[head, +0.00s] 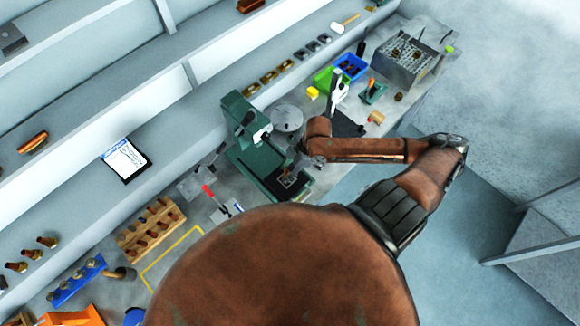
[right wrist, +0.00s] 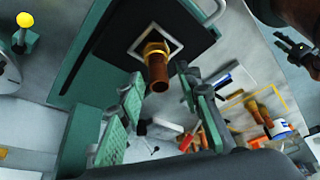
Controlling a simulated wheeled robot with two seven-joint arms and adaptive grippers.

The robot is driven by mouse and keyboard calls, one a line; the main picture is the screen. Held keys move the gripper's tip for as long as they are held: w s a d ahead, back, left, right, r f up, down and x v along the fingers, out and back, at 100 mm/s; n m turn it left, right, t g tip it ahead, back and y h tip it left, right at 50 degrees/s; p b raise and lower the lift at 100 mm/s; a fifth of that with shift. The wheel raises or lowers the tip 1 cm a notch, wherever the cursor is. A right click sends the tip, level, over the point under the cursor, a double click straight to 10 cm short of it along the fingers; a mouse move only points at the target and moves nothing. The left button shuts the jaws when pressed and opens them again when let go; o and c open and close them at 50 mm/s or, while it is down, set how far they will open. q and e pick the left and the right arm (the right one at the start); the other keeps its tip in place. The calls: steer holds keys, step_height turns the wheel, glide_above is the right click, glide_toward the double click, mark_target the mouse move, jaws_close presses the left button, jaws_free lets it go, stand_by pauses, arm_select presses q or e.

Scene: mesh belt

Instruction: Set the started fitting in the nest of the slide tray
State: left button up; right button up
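The started fitting (right wrist: 156,66), a brass nut with a copper-coloured tube end, stands within the pale square nest (right wrist: 179,46) on the dark slide tray (right wrist: 112,42) in the right wrist view. Its lower end is hard to see. My right gripper (right wrist: 163,108) is open, its green-padded fingers on either side, with the fitting beyond the tips and apparently untouched.
Green (head: 324,80) and blue (head: 350,66) bins and a perforated metal box (head: 408,62) stand beyond. A red-handled tool (head: 208,192) lies close to the press.

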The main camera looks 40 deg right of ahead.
steer(key=v, duration=1.2)
steer(key=shift+s+d, duration=0.1)
